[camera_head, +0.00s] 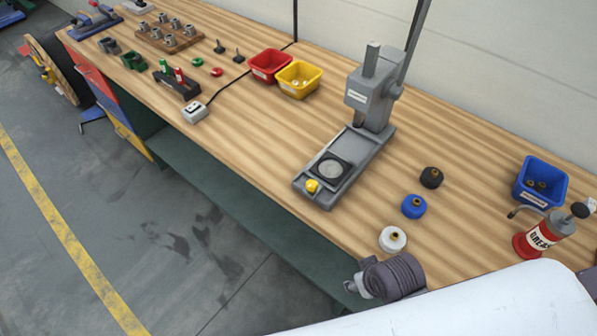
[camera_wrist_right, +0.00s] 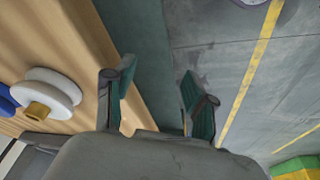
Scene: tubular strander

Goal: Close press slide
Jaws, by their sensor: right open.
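The grey press (camera_head: 370,95) stands on the wooden workbench with a long base reaching toward the bench's front edge. Its slide (camera_head: 331,168), a dark square plate with a light round disc, sits toward the front of the base, out from under the press head. A yellow knob (camera_head: 312,186) is at the slide's front end. My right gripper (camera_head: 356,284) is at the front bench edge, right of and nearer than the press base, apart from it. Its two fingers are spread and empty in the right wrist view (camera_wrist_right: 158,82). The press is not in that view. My left gripper is not visible.
White (camera_head: 393,239), blue (camera_head: 414,207) and black (camera_head: 431,178) knobbed round pieces stand right of the press. A blue bin (camera_head: 540,182) and red grease can (camera_head: 541,234) are farther right. Red (camera_head: 269,65) and yellow (camera_head: 298,79) bins stand behind left.

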